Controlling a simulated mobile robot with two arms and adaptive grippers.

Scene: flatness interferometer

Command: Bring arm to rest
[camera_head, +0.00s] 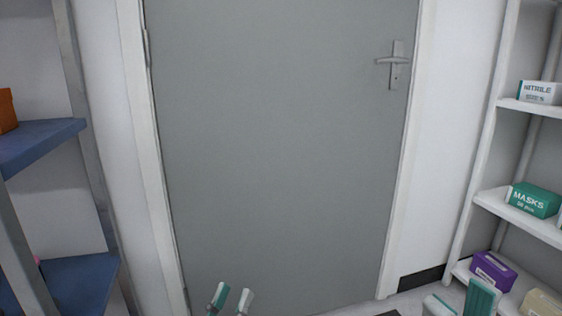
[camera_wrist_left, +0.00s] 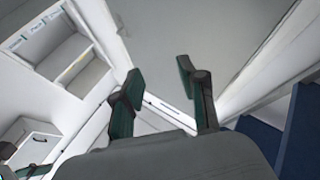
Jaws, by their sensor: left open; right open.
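My left gripper (camera_head: 231,299) shows at the bottom edge of the head view, left of centre, in front of the grey door (camera_head: 280,150). Its two teal-and-grey fingers stand apart with nothing between them. In the left wrist view the same gripper (camera_wrist_left: 159,82) is open and empty, tilted against the room. My right gripper (camera_head: 461,300) is at the bottom right of the head view, open, with only its upper finger parts showing. I see nothing held in it. Most of both arms is out of view.
The door is shut, with a lever handle (camera_head: 393,62). White shelves at right hold a green masks box (camera_head: 535,200), a purple box (camera_head: 493,271) and a nitrile box (camera_head: 540,92). Blue shelves (camera_head: 40,142) stand at left, with an orange item (camera_head: 7,110).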

